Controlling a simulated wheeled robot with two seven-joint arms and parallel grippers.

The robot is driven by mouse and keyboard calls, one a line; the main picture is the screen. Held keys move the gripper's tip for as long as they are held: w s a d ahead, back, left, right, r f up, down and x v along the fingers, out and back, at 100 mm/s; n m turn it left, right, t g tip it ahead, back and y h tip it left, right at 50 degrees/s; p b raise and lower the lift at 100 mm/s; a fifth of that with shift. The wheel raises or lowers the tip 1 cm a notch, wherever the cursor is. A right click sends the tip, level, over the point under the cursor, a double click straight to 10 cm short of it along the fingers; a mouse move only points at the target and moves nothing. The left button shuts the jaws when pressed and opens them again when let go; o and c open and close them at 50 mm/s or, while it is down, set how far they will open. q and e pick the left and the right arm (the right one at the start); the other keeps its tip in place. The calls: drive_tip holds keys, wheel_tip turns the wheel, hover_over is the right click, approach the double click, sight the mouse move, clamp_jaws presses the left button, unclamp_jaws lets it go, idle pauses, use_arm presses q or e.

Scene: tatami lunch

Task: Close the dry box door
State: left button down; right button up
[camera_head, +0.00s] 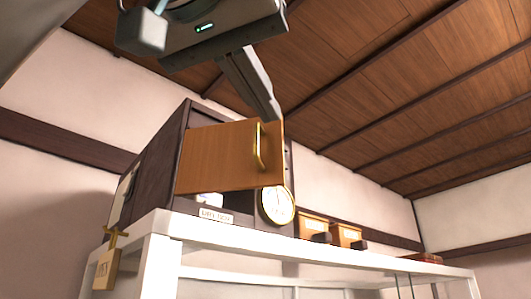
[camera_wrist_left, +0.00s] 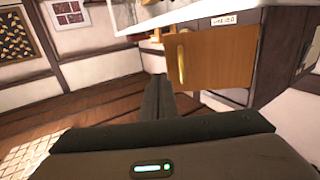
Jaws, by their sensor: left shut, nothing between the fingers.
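The dry box (camera_head: 160,165) is a dark cabinet on top of a white shelf, with a label (camera_head: 215,215) on its lower front. Its wooden door (camera_head: 215,158) stands open, jutting out from the front, and part of the interior shows below it. The door has a brass handle (camera_head: 261,147); door (camera_wrist_left: 222,62) and handle (camera_wrist_left: 181,67) also show in the left wrist view. My left gripper (camera_head: 272,108) comes from above, shut and empty, its tips by the door's handle-side edge. I cannot tell whether they touch. In the wrist view its fingers (camera_wrist_left: 158,85) point at that edge. My right gripper is out of view.
A round brass-rimmed gauge (camera_head: 276,205) sits at the box's lower right front. Small wooden boxes (camera_head: 313,227) stand to its right on the white shelf (camera_head: 200,228). A wooden tag (camera_head: 106,268) hangs at the shelf's left corner. The air right of the door looks clear.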

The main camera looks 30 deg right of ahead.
use_arm(q)
drive_tip(key=s+a+b, duration=0.1)
drive_tip(key=s+a, duration=0.2)
drive_tip(key=s, duration=0.2)
drive_tip(key=shift+s+a+r, duration=0.15)
drive_tip(key=shift+s, duration=0.15)
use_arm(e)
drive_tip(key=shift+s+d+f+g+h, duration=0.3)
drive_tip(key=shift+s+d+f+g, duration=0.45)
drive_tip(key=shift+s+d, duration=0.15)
